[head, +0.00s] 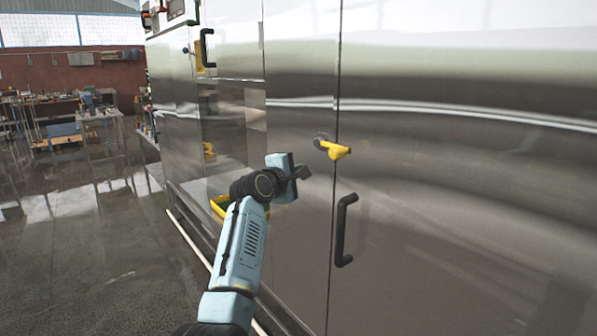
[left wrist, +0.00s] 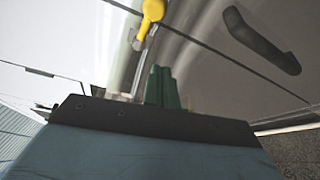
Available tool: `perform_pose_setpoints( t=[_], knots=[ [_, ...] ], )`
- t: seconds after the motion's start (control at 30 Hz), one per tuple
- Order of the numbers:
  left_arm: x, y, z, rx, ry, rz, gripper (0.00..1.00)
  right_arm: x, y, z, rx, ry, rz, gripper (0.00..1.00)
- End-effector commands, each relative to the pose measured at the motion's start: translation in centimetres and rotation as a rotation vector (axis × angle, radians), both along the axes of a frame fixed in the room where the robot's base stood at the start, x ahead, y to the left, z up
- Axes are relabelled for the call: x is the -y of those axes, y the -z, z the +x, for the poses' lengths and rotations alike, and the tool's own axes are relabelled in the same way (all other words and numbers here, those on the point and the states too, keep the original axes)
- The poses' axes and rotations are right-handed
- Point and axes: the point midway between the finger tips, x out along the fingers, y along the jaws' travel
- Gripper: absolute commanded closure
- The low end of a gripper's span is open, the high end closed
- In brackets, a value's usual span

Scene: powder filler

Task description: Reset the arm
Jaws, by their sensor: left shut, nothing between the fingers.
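My left arm comes in from the bottom of the head view and reaches up to the steel cabinet front (head: 450,220). My left gripper (head: 303,173) is at the left of a yellow handle (head: 338,149) and a little below it, apart from it in the picture. In the left wrist view the dark green fingers (left wrist: 162,87) are together with nothing between them. The yellow handle shows above them in that view (left wrist: 152,12). A black bar handle (head: 345,230) is on the cabinet door, right of and below the gripper. My right gripper is not in view.
The cabinet wall fills the right side, with another black handle (head: 207,48) at upper left. A yellow object (head: 220,206) shows low behind my arm. A workbench (head: 100,125) stands far left. The glossy floor (head: 90,260) at left is clear.

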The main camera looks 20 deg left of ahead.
Motion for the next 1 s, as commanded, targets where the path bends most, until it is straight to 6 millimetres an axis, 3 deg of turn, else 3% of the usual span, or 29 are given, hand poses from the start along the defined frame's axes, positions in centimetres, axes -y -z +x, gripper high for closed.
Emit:
perform_pose_setpoints(
  t=[0.43,0.57,0.67,0.87,1.0],
  knots=[
    [0.0,0.1,0.0,-0.001,0.000,0.001,1.00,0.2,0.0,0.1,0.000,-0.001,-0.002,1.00],
    [0.3,2.8,0.0,-0.033,0.002,0.037,1.00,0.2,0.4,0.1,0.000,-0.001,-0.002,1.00],
    [0.7,8.1,-0.2,-0.095,0.009,0.112,1.00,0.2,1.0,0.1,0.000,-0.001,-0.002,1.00],
    [2.1,23.1,-2.7,-0.265,0.060,0.346,1.00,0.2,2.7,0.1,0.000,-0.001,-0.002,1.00],
    [2.9,33.3,-6.1,-0.378,0.124,0.514,1.00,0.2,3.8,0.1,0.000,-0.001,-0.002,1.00]
  ],
)
